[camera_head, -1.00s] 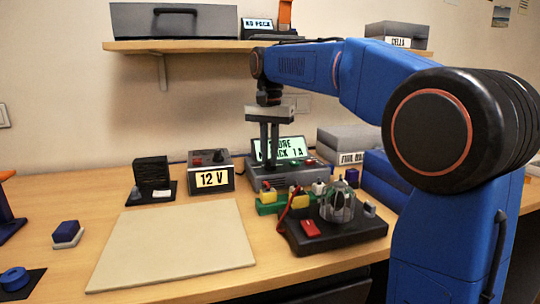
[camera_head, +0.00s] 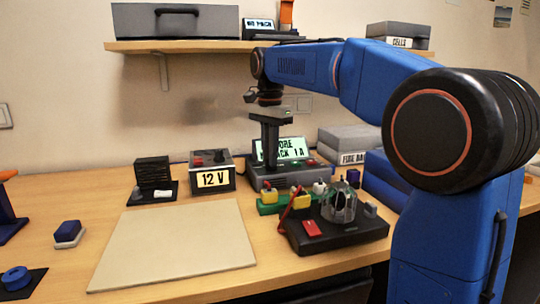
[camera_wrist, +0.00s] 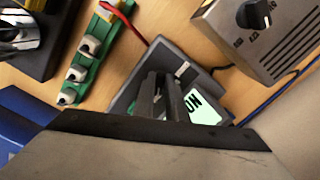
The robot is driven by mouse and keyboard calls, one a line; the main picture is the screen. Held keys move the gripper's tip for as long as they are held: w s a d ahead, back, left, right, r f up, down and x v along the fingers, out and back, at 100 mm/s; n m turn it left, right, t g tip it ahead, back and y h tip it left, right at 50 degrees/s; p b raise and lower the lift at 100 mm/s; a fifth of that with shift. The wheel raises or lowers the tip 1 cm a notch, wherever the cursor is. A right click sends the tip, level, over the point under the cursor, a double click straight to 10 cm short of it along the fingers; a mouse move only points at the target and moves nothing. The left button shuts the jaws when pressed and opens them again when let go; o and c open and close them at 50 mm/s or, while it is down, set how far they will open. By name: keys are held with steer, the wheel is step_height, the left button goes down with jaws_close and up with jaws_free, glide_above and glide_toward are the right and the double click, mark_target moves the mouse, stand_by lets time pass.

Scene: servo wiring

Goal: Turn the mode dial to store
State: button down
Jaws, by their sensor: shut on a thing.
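The grey charger (camera_head: 262,182) stands at the back of the bench, with a lit green display (camera_head: 292,149). My gripper (camera_head: 270,166) points straight down onto the charger's top, left of the display, shut on the mode dial. The dial itself is hidden by the fingers. In the wrist view the fingers (camera_wrist: 160,97) come down on the dark charger (camera_wrist: 190,72), close beside the display (camera_wrist: 203,106).
The 12 V supply (camera_head: 212,160) is left of the charger. The beige mat (camera_head: 175,245) is empty.

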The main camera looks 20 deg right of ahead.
steer(key=c, duration=1.8)
jaws_free()
step_height(320, 180, up, 17)
steer(key=shift+r, duration=0.15)
